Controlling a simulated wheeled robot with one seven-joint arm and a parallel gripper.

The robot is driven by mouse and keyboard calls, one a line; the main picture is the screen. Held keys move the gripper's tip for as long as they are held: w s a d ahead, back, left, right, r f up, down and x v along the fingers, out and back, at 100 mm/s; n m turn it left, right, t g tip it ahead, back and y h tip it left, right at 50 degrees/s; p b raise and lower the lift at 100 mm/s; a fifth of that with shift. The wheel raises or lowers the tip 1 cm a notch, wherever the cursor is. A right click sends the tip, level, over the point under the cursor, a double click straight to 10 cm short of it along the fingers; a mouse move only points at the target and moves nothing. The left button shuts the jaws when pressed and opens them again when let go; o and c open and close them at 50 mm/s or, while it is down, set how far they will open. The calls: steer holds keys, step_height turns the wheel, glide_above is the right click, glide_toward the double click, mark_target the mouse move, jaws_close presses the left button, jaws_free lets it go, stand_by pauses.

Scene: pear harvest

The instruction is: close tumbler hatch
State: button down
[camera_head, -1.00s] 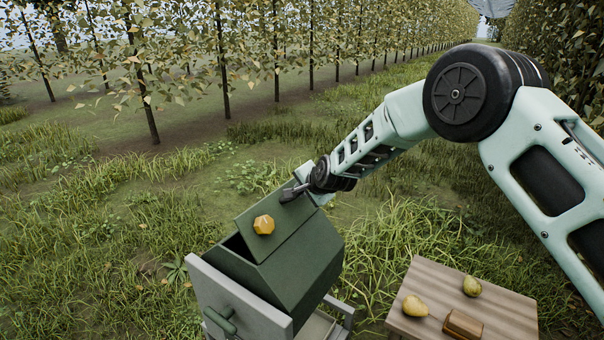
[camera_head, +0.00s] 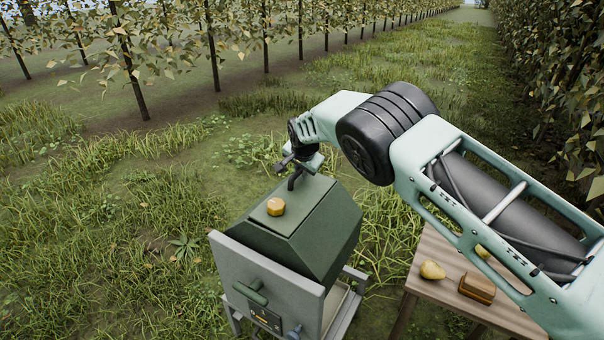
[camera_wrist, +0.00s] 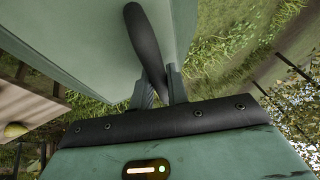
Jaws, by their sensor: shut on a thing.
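The dark green tumbler (camera_head: 338,233) sits on a grey stand, and its hatch (camera_head: 303,205) lies along the top with no clear gap at its edges. An amber faceted knob (camera_head: 275,206) sits on the hatch. My gripper (camera_head: 293,172) is over the far edge of the hatch. In the wrist view, my gripper (camera_wrist: 160,92) is shut on a dark, rounded handle (camera_wrist: 143,38), which stands against the pale green panel. The fingertips are partly hidden behind the handle.
The stand's grey front panel (camera_head: 268,286) carries a green crank handle (camera_head: 250,292). Grass lies left of the tumbler.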

steer(key=shift+w+a+f+b, duration=0.2)
steer(key=shift+a+f+b, duration=0.05)
steer(key=shift+f+b, duration=0.4)
steer(key=shift+f, duration=0.1)
steer(key=c, duration=1.6)
jaws_free()
steer(key=shift+f, duration=0.1)
steer(key=shift+c, duration=0.2)
steer(key=b+v, duration=0.1)
steer(key=v, duration=1.6)
steer(key=shift+r, duration=0.3)
steer(key=shift+a, duration=0.1)
